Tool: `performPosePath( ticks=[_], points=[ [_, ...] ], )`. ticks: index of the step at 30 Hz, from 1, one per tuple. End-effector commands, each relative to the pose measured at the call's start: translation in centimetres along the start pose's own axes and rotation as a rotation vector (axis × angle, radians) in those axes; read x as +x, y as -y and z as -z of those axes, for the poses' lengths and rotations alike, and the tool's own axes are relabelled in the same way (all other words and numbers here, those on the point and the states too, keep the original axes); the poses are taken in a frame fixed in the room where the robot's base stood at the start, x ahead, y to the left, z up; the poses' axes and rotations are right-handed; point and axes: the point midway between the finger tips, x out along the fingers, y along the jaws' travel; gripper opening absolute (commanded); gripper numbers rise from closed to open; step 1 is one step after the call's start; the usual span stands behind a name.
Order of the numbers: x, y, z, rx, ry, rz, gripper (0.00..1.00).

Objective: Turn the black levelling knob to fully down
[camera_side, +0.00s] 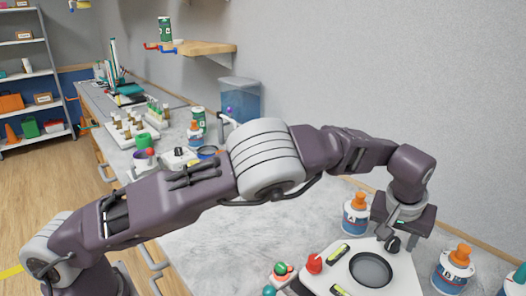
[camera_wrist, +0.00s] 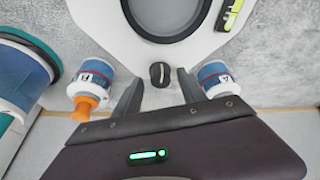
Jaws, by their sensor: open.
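The black levelling knob (camera_wrist: 160,74) sits at the narrow end of a white device plate (camera_wrist: 108,35). In the side view the knob (camera_side: 393,244) is at the plate's far edge, partly hidden by my gripper. My gripper (camera_wrist: 160,79) is open, with one finger on each side of the knob as seen from the wrist. A gap shows between the knob and each finger. In the side view my gripper (camera_side: 395,236) points down at the knob. The plate (camera_side: 410,279) carries a dark round dish (camera_side: 371,269). I cannot tell how far the knob is turned.
Orange-capped bottles (camera_side: 355,213) (camera_side: 453,268) stand on both sides of my gripper, close by; they flank the fingers in the wrist view (camera_wrist: 94,80) (camera_wrist: 218,77). Bare bench (camera_side: 225,232) lies left.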

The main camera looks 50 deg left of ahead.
Motion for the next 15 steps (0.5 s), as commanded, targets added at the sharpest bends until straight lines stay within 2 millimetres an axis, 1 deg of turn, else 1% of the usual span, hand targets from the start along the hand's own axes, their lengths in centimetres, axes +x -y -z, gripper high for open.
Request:
performPosePath(
  ticks=[1, 3, 8, 9, 15],
  points=[
    [-0.6, -0.1, 0.1, -0.038, -0.005, 0.015, 0.48],
    [-2.7, -0.1, 0.1, -0.036, -0.002, 0.010, 0.48],
    [-6.9, -0.1, 0.1, -0.033, -0.002, 0.010, 0.48],
    [-7.7, 0.5, 0.4, -0.043, 0.004, 0.009, 0.48],
    [-10.6, 4.8, 1.8, -0.100, 0.050, -0.024, 0.48]
  ],
)
